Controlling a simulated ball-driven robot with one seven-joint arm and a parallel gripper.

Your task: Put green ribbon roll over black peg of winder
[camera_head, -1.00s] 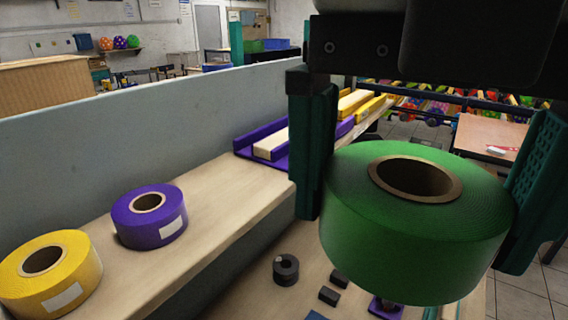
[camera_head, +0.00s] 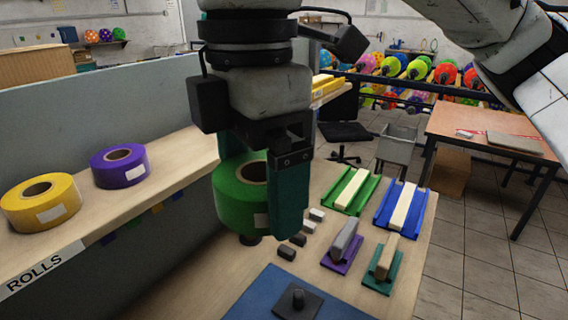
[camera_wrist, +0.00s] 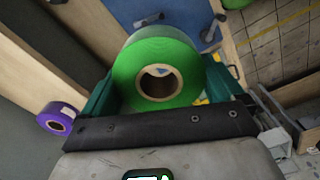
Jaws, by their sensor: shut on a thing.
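The green ribbon roll (camera_head: 238,205) has a tan core with an open hole facing up. My gripper (camera_head: 262,190) is shut on it, with a teal finger on either side; the far finger is partly hidden. The roll also shows between the fingers in the wrist view (camera_wrist: 135,75). The black peg (camera_head: 298,296) stands upright on a dark square plate on the blue board (camera_head: 258,297), at the bottom of the head view. The roll is held above the bench, behind and left of the peg, apart from it.
A yellow roll (camera_head: 40,203) and a purple roll (camera_head: 119,167) sit on the shelf at left. Small grey blocks (camera_head: 287,251) lie near the roll. Green, blue, purple and teal trays (camera_head: 404,209) with bars stand at right on the bench.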

